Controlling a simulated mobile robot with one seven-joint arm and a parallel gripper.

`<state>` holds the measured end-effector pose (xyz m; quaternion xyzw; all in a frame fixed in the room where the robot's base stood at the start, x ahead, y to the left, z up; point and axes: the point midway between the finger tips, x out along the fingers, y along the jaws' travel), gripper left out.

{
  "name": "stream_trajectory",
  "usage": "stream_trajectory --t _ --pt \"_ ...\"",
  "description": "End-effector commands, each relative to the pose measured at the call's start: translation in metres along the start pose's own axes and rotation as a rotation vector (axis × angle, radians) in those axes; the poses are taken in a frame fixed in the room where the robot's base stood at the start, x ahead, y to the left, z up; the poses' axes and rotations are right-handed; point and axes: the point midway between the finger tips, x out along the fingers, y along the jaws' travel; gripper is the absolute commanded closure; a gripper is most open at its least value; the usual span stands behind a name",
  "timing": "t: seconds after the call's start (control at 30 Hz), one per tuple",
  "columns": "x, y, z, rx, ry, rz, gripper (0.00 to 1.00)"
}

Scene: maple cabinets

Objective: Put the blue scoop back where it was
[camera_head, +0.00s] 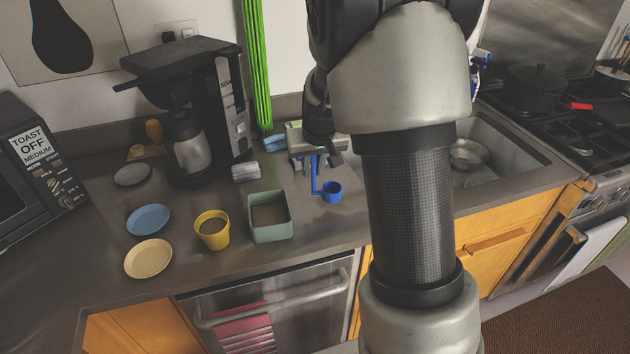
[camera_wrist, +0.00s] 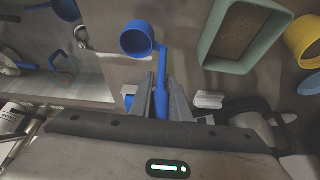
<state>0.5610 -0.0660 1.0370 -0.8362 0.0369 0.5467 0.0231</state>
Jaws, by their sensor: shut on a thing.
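The blue scoop (camera_head: 331,192) is in front of the counter's back part, right of the grey-green square container (camera_head: 283,231). Its round cup (camera_wrist: 138,40) hangs out past my fingertips, and its handle runs back between them. My gripper (camera_head: 318,157) is shut on the handle, and its two fingers (camera_wrist: 161,82) flank it in the wrist view. I cannot tell whether the cup touches the counter or hangs just above it. The square container (camera_wrist: 238,38) holds brown contents, and so does the yellow cup (camera_head: 212,232) to its left.
A coffee maker (camera_head: 197,120) stands behind. A white block (camera_head: 246,171) and a blue item (camera_head: 274,143) lie near the gripper. The sink (camera_head: 493,150) is at right.

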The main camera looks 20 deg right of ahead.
Motion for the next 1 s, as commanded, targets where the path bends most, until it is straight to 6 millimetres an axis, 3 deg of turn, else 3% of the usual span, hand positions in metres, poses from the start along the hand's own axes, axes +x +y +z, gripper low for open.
stream_trajectory --t 0.27,0.63,0.67,0.77,1.0 --pt "0.032 0.000 0.015 0.002 -0.003 0.000 1.00" --pt "0.037 0.000 0.017 0.001 -0.001 0.000 1.00" --pt "0.037 0.000 0.017 0.001 -0.001 0.000 0.82" --pt "0.036 0.000 0.016 0.001 -0.001 0.000 0.66" --pt "0.036 0.000 0.016 0.001 -0.001 0.000 0.65"
